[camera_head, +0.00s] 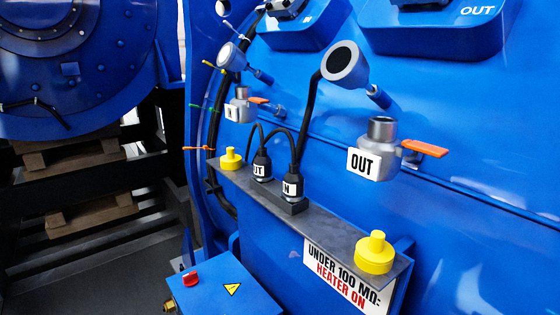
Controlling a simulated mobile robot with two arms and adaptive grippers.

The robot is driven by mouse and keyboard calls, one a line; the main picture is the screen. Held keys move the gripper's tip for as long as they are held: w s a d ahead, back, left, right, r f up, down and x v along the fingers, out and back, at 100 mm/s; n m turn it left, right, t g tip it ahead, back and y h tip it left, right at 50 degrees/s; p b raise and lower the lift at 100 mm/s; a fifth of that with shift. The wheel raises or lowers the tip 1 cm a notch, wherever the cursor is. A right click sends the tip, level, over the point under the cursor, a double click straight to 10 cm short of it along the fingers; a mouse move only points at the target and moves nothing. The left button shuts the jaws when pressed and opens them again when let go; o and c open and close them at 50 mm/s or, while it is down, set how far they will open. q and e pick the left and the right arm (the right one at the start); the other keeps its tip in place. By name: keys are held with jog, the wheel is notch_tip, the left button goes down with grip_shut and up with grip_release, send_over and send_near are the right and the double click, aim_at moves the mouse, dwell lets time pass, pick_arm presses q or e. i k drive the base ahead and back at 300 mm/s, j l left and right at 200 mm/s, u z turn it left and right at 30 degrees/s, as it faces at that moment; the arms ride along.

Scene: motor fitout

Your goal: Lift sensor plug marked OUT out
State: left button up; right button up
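The sensor plug marked OUT (262,165) stands upright on the grey shelf (330,228), in a dark holder at the shelf's middle. A black cable arches from its top. A second plug, its label partly hidden and ending in N (292,187), stands close on its right with its own cable. A metal fitting labelled OUT (375,155) with an orange lever is on the blue housing to the right. A similar smaller fitting (240,107) with an orange lever is farther left. Neither of my grippers shows in the head view.
Yellow caps sit on the shelf, one at its left end (231,159) and one at its right end (375,253). A blue box (222,288) with a red knob stands below. Black cables run down the left. Round sensor heads (345,64) jut out above.

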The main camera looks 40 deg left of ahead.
aim_at(262, 173)
jog(key=j, duration=0.6)
jog(key=i+j, duration=0.15)
jog(key=j, duration=1.1)
jog(key=k, duration=0.2)
jog(key=j+z, duration=0.1)
jog(key=z, duration=0.25)
